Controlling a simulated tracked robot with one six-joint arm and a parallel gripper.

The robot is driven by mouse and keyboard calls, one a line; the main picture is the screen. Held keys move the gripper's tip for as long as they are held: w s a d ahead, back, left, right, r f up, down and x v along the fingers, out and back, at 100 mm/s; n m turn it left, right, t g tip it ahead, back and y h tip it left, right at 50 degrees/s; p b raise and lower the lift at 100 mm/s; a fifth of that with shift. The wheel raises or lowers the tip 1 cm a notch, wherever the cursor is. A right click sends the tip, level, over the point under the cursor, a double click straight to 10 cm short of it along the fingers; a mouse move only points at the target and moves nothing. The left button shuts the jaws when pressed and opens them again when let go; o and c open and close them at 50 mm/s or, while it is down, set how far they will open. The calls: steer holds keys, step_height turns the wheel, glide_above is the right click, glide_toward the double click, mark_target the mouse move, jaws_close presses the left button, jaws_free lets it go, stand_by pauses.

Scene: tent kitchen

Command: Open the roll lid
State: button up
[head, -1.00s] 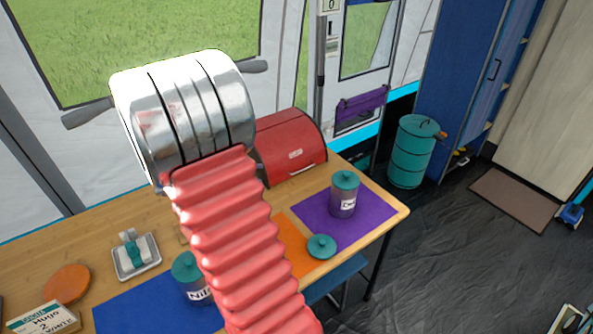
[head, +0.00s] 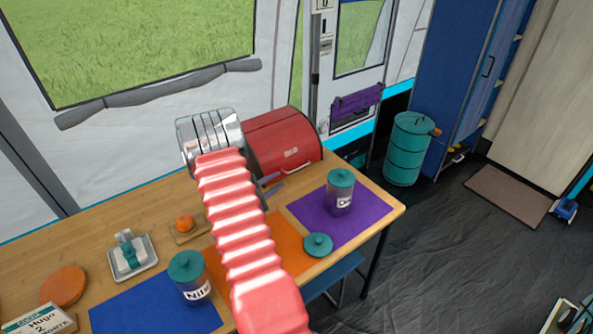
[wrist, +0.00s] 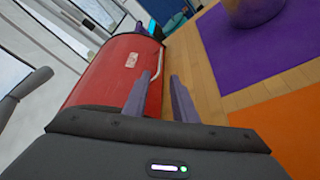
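A red bread box with a rounded roll lid (head: 285,140) stands at the back of the wooden table; the lid is down, its pale bar handle (head: 299,168) low on the front. In the wrist view the lid (wrist: 112,68) fills the left middle, and the handle (wrist: 158,62) lies ahead of and between my fingertips. My gripper (wrist: 159,80) is open, with nothing between its two grey-purple fingers. In the head view my gripper (head: 274,185) is just in front of the box's lower left front, mostly hidden by my arm. I cannot tell whether a finger touches the box.
A purple jar (head: 340,195) stands on the purple mat (head: 372,209) right of my gripper. A teal lid (head: 318,244) lies near the orange mat (head: 283,232). A second jar (head: 188,277) stands on the blue mat (head: 130,305). Bare tabletop lies before the box.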

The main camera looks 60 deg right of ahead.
mark_target(295, 170)
steer(key=shift+d, duration=0.1)
steer(key=x, duration=1.3)
steer(key=shift+s+d, duration=0.1)
steer(key=shift+d, duration=0.15)
jaws_close()
